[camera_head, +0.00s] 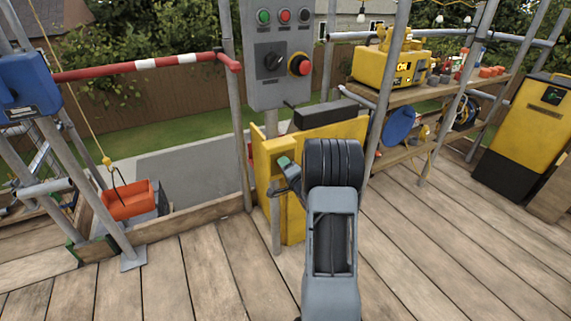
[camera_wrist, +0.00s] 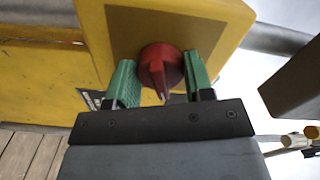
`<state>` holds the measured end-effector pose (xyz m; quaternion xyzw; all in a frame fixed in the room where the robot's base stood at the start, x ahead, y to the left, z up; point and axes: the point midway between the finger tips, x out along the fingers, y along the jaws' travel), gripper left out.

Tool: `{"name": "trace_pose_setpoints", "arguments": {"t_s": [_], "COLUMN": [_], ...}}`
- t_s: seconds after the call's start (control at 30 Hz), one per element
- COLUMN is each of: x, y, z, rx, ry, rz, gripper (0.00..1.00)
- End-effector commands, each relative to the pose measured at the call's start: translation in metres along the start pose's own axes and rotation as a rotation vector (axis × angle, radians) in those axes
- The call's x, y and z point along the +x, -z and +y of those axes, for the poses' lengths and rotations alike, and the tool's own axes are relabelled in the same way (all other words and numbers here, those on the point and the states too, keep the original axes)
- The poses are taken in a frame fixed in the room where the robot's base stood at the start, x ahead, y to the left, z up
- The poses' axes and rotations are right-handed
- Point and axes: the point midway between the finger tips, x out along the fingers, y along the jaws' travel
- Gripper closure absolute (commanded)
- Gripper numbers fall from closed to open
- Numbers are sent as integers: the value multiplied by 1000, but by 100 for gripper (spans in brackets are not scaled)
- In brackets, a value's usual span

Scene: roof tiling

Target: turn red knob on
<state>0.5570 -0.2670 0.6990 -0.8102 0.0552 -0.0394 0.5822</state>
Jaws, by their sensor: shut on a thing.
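The red knob (camera_wrist: 160,68) sits on the dark brown square panel of the yellow box (camera_wrist: 90,18) in the wrist view. Its ridge points toward my gripper's base. My gripper (camera_wrist: 158,78) has its two green fingers on either side of the knob and is shut on it. In the head view the yellow box (camera_head: 261,160) stands at the middle below the grey control panel. The red knob is hidden in the head view.
A grey control panel (camera_head: 280,88) with buttons and a black dial is above the box. Scaffold poles (camera_head: 386,90) stand close by on the right. An orange bucket (camera_head: 128,201) hangs at left. Shelves with a yellow machine (camera_head: 385,66) are at right. The plank floor (camera_head: 420,250) is clear.

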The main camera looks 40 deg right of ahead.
Motion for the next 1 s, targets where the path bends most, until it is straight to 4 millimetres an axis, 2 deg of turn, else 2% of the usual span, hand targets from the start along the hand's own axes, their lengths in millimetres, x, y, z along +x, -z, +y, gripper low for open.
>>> {"name": "trace_pose_setpoints", "arguments": {"t_s": [0.43, 1.0], "x": [1, 1], "y": [1, 1], "z": [-3, -2], "rx": [269, 341], "ry": [3, 4], "rz": [0, 1], "gripper": [76, 76]}}
